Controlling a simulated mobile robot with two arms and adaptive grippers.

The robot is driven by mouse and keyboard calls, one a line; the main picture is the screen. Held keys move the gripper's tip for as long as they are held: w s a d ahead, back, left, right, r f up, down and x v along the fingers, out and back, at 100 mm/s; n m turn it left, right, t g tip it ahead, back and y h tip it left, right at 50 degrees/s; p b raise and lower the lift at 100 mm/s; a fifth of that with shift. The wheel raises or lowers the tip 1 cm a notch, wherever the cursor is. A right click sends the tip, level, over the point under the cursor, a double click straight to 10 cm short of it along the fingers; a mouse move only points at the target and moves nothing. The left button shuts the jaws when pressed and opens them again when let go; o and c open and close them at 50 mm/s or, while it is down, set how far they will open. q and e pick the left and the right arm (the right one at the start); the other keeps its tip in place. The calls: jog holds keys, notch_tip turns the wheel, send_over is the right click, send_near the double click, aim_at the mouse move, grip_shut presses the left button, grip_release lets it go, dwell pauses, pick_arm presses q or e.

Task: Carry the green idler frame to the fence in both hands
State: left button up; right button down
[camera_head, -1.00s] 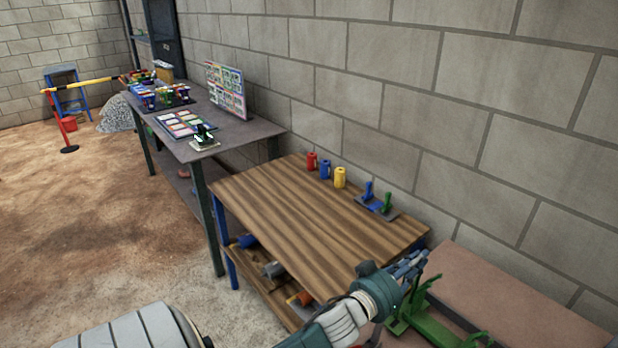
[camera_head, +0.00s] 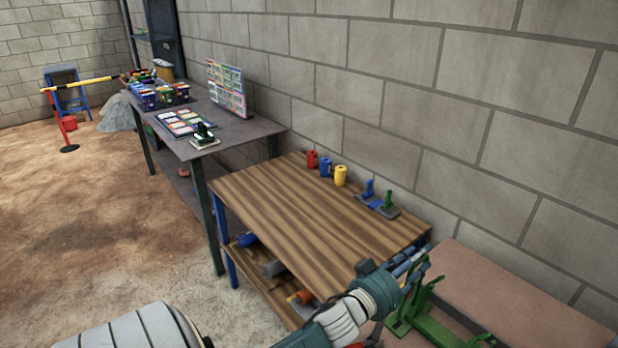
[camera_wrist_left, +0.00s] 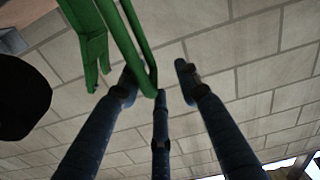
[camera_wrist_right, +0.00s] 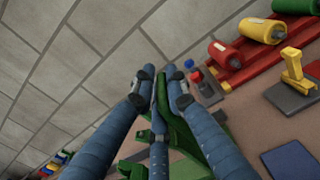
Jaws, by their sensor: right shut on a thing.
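The green idler frame (camera_head: 440,328) is at the lower right of the head view, beside a brownish top, partly cut off by the picture edge. My left gripper (camera_head: 415,268) is at its upright end. In the left wrist view my left gripper (camera_wrist_left: 160,85) has its fingers spread, with a green bar of the frame (camera_wrist_left: 135,40) reaching between two of them. In the right wrist view my right gripper (camera_wrist_right: 160,90) is closed around a green part of the frame (camera_wrist_right: 185,135). A yellow-black barrier bar (camera_head: 83,84) on a red post stands far back left.
A wooden workbench (camera_head: 290,220) with coloured cylinders stands ahead. Beyond it is a dark table (camera_head: 240,135) with bins and a board. A block wall (camera_head: 480,110) runs along the right. The sandy floor at left (camera_head: 100,200) is clear.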

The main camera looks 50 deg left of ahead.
jog(key=c, duration=1.9)
grip_release()
jog(key=shift+d+r, duration=0.1)
jog(key=shift+d, duration=0.05)
pick_arm(q)
jog(key=shift+s+f, duration=0.1)
jog(key=shift+f, duration=0.35)
pick_arm(e)
jog(key=shift+o, duration=1.2)
pick_arm(q)
jog(key=shift+r, duration=0.1)
pick_arm(e)
jog(key=shift+s, duration=0.1)
jog(key=shift+a, duration=0.2)
pick_arm(q)
jog(key=shift+r, duration=0.1)
pick_arm(e)
jog(key=shift+s, duration=0.15)
pick_arm(q)
jog(key=shift+r, duration=0.15)
jog(key=s, duration=1.2)
pick_arm(e)
jog(key=s, duration=1.1)
jog(key=shift+s, duration=0.3)
